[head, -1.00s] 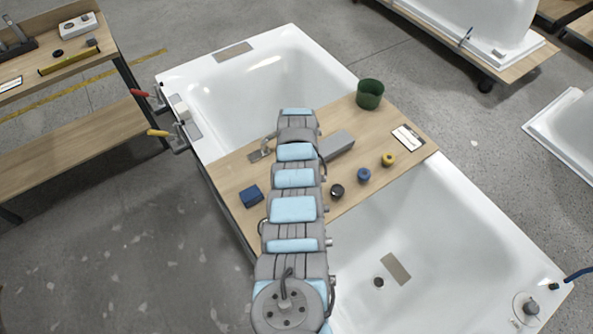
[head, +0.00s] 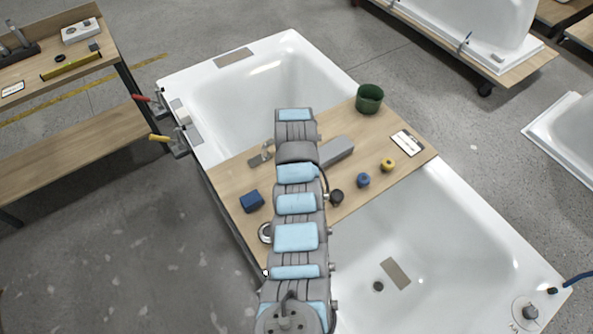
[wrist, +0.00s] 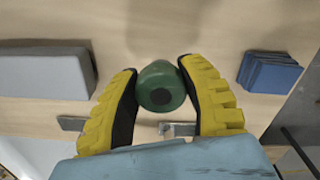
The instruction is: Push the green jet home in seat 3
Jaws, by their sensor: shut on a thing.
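The green jet (wrist: 161,88) is a rounded green piece with a dark round spot on its near end. In the wrist view it sits between the yellow ribbed fingertips of my gripper (wrist: 162,98), which are shut on it. The wooden board lies behind it in that view; I cannot tell the gap between them. In the head view my arm hides the gripper and the jet. I cannot make out seat 3 in either view.
The wooden board (head: 237,176) spans the white tub (head: 440,245). It carries a grey block (head: 338,151), a blue block (head: 251,201), a green cup (head: 369,99), a metal bracket (head: 262,154), and black (head: 337,196), blue (head: 363,180) and yellow (head: 388,164) round pieces.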

